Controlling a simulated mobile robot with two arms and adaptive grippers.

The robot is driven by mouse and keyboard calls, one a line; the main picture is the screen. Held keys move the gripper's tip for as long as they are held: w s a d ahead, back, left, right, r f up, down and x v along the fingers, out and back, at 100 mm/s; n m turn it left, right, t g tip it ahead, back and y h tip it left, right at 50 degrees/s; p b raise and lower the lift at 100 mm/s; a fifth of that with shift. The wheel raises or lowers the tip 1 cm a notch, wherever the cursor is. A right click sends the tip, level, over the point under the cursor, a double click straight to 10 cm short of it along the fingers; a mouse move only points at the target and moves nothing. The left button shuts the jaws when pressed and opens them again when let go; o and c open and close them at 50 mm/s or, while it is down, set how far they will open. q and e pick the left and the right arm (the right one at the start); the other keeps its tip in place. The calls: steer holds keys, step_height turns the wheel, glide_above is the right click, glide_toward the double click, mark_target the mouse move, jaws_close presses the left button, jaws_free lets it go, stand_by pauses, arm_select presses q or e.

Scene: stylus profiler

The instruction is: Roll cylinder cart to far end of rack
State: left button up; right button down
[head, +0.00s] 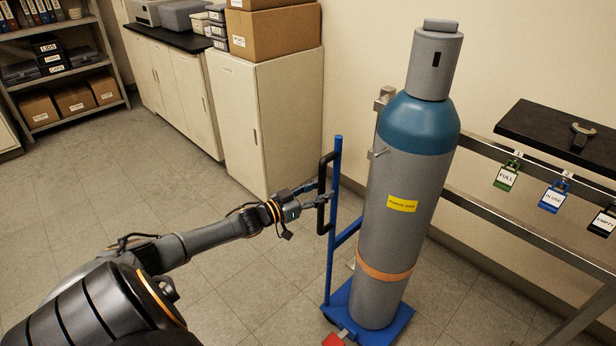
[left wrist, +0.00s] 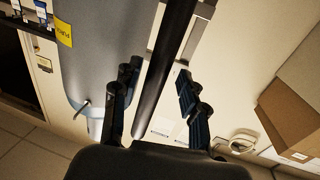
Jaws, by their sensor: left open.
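The blue cylinder cart (head: 334,250) stands on the floor beside the rack (head: 520,233). It carries a tall grey gas cylinder (head: 385,240) with a blue shoulder, yellow label and orange band; the cylinder also shows in the left wrist view (left wrist: 103,50). The cart's black handle (head: 322,175) is on its left post. My left gripper (head: 322,192) is open at this handle. In the left wrist view a black bar (left wrist: 165,70) runs between the open fingers (left wrist: 158,95). Whether a finger touches it I cannot tell. My right gripper is not in view.
Tags reading FULL (head: 507,176), IN USE (head: 553,197) and EMPTY (head: 603,221) hang on the rack, below a black shelf (head: 545,125). A red part (head: 333,340) sits at the cart base. A cabinet (head: 262,125) stands behind. Floor left of the cart is clear.

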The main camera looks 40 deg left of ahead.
arm_select(q)
steer(key=v, duration=1.2)
steer(key=shift+a, duration=0.1)
